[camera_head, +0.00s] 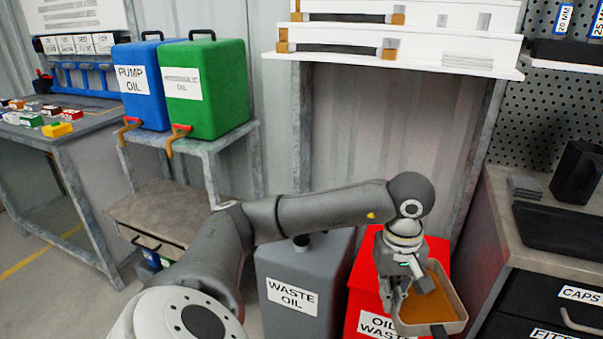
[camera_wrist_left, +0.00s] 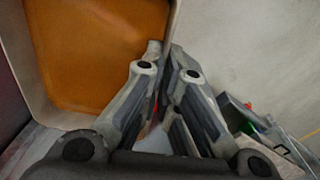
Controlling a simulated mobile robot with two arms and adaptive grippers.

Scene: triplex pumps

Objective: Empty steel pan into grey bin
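The steel pan (camera_head: 457,295) is in front of the red bin in the head view, with orange-brown oil (camera_head: 428,300) in it. My left gripper (camera_head: 396,292) is at the pan's left side. In the left wrist view, the fingers (camera_wrist_left: 162,55) are closed together at the rim of the pan (camera_wrist_left: 24,75), and the oil (camera_wrist_left: 100,50) covers its floor. The grey bin (camera_head: 330,268), labelled WASTE OIL, stands left of the pan, with a small dark spout on top partly behind my arm. My right gripper is not in view.
The red bin (camera_head: 436,248) stands close beside the grey bin, its label partly covered. A workbench with black drawers (camera_head: 545,300) is close on the right. A stand with blue (camera_head: 140,95) and green (camera_head: 205,110) oil cans is at left. A white shelf (camera_head: 390,60) hangs above.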

